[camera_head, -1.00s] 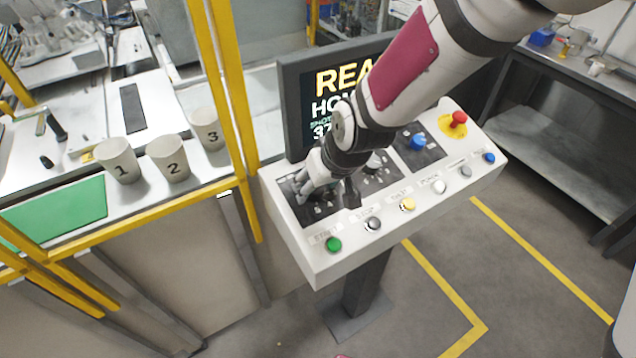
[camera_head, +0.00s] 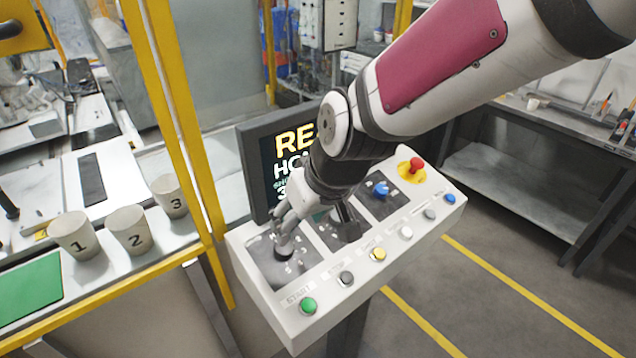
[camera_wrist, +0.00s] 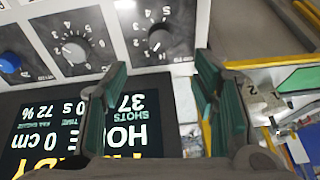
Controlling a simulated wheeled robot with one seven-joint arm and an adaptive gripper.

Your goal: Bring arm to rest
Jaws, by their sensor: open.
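My arm reaches from the upper right over the control console in the head view. My gripper (camera_head: 318,232) is just above the left part of the console's panel, and it hides part of the knobs and the screen. In the wrist view my gripper (camera_wrist: 163,88) is open, its two green-padded fingers apart with nothing between them. Beyond them are the knobs, one at the middle (camera_wrist: 158,38) and one further left (camera_wrist: 75,47). I cannot tell whether a finger touches the console (camera_head: 385,262).
The screen (camera_head: 277,165) stands behind the console. Yellow frame posts (camera_head: 175,100) and cups 1 (camera_head: 76,240), 2 (camera_head: 130,232) and 3 (camera_head: 170,198) are at the left. A red button (camera_head: 416,165) is at the console's far right. A grey workbench (camera_head: 540,190) is at the right.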

